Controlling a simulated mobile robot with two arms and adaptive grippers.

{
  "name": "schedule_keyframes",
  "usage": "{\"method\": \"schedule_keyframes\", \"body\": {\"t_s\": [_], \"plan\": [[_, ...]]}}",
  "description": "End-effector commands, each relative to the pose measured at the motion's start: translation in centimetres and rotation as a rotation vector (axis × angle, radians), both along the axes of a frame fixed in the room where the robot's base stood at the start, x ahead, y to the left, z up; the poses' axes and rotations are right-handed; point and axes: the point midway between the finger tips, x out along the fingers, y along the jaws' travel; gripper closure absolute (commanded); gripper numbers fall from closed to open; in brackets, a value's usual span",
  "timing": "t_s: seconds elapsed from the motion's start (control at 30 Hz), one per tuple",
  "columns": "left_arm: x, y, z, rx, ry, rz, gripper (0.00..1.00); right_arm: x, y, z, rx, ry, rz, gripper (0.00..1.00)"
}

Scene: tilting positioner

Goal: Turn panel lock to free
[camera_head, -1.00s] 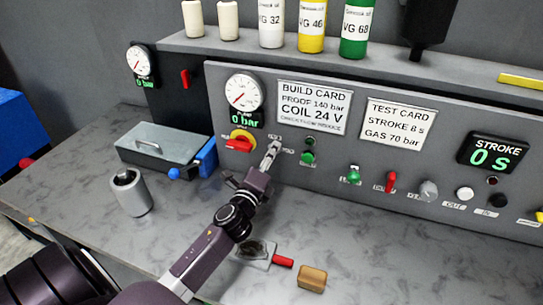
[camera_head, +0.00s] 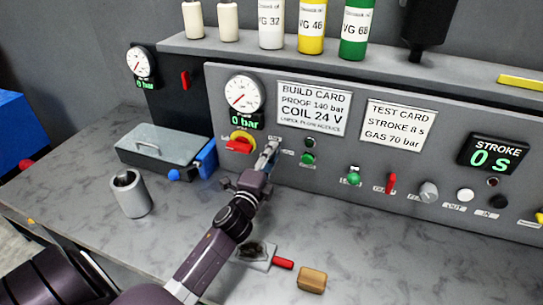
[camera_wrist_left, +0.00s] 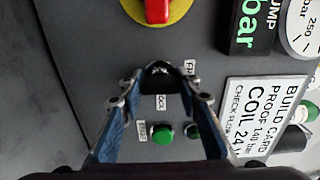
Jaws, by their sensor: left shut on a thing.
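The panel lock (camera_wrist_left: 160,72) shows in the left wrist view as a dark round knob between my fingertips, with a small label below it and another at its upper right. My left gripper (camera_wrist_left: 160,84) is shut on the lock, with one blue finger on each side. In the head view my left gripper (camera_head: 269,152) reaches the grey panel (camera_head: 330,160) just right of the red knob on yellow (camera_head: 240,142). There the gripper hides most of the lock, and I cannot tell which way it points. My right gripper is not in view.
A green button (camera_head: 308,158) sits close to the right of the gripper. The build card (camera_head: 313,108) is above. On the bench are a grey lidded box (camera_head: 165,150), a metal cylinder (camera_head: 130,196), a red-handled tool (camera_head: 283,263) and a wooden block (camera_head: 312,279).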

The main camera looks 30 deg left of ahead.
Motion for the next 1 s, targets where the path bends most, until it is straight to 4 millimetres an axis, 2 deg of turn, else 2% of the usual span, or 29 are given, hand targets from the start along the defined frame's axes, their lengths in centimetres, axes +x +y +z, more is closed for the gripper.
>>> {"method": "schedule_keyframes", "body": {"t_s": [0.17,0.2,0.37,0.73,0.87,1.0], "plan": [[0.0,0.0,-0.2,-0.004,0.003,0.002,0.93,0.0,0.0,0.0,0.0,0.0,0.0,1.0],[0.0,0.0,-0.2,-0.004,0.003,0.002,0.68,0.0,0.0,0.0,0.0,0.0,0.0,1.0],[0.0,0.0,-0.1,-0.003,0.002,0.001,0.51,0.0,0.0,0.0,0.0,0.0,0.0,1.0],[-0.5,-0.1,-0.1,-0.001,0.001,0.0,0.51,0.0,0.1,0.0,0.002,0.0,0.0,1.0],[-2.1,-0.5,-0.2,-0.002,0.003,0.0,0.51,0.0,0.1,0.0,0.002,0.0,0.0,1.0],[-4.7,-1.1,-0.3,-0.004,0.004,0.001,0.51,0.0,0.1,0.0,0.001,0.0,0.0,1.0]]}}
